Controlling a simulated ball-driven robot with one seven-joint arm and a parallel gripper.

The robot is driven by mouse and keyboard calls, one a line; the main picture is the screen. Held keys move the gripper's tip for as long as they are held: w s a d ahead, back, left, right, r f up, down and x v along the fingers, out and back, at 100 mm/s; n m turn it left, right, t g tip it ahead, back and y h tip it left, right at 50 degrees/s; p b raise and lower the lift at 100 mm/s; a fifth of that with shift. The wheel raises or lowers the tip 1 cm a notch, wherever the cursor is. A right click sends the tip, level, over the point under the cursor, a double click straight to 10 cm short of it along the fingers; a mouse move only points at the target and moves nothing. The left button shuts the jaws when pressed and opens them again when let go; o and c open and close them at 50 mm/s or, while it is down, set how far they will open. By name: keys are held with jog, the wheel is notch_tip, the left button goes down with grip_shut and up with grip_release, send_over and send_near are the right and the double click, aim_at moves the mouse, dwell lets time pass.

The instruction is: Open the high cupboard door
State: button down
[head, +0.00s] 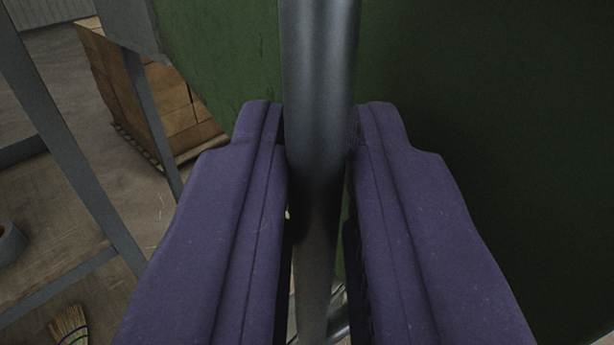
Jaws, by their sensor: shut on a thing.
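My gripper (318,150), with two purple fingers, is shut on a grey metal bar handle (320,60). The handle runs upright through the middle of the head view, between the fingers. Behind it is the dark green cupboard door (440,80), which fills the right side and reaches to the upper left. The door's lower left edge shows just left of the fingers. The fingers hide part of the handle and door. The door's hinge is out of view, and I cannot tell how far the door stands open.
A grey metal frame (75,165) with a brown shelf or bench surface (60,235) stands at the left. A broom head (70,325) and a dark round object (10,243) show there. Stacked cardboard boxes (150,95) stand on a pallet beyond. Some floor behind is clear.

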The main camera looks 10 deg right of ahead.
jog(key=shift+s+a, duration=0.1)
jog(key=shift+a, duration=0.1)
jog(key=c, duration=1.3)
grip_release()
jog(key=s, duration=0.3)
jog(key=s+a+p, duration=0.1)
jog(key=s, duration=0.3)
jog(key=shift+s+a, duration=0.2)
jog(key=shift+s, duration=0.05)
